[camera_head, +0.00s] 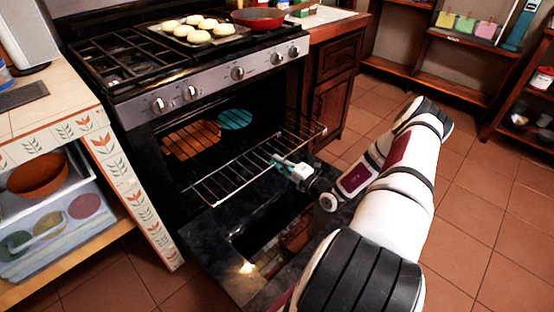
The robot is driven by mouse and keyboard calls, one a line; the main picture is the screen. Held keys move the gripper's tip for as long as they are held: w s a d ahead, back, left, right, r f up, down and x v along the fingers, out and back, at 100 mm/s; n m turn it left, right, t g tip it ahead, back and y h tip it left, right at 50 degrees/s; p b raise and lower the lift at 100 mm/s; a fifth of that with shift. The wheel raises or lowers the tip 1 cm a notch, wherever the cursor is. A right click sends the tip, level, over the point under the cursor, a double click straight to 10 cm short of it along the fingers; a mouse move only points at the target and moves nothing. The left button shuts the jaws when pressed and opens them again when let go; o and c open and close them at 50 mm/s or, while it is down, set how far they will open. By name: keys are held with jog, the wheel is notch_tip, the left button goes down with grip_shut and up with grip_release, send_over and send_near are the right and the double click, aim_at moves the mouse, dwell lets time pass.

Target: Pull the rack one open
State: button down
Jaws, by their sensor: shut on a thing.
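The oven door (205,240) is folded down in front of the stove. A silver wire rack (225,187) sticks out of the oven over the open door, with its back part inside the dark cavity. My white arm reaches in from the lower right.
Inside the oven are an orange slatted round item (192,139) and a teal disc (235,119). A tray of buns (200,30) and a red pan (258,17) stand on the stovetop. A counter with shelves (110,160) is at left. Tiled floor (480,200) is free at right.

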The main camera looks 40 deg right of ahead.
jog(key=c, duration=1.8)
grip_release()
jog(key=shift+o, duration=0.2)
jog(key=shift+s, duration=0.1)
jog(key=s, duration=1.2)
jog(key=shift+d, duration=0.2)
jog(key=shift+w, duration=0.1)
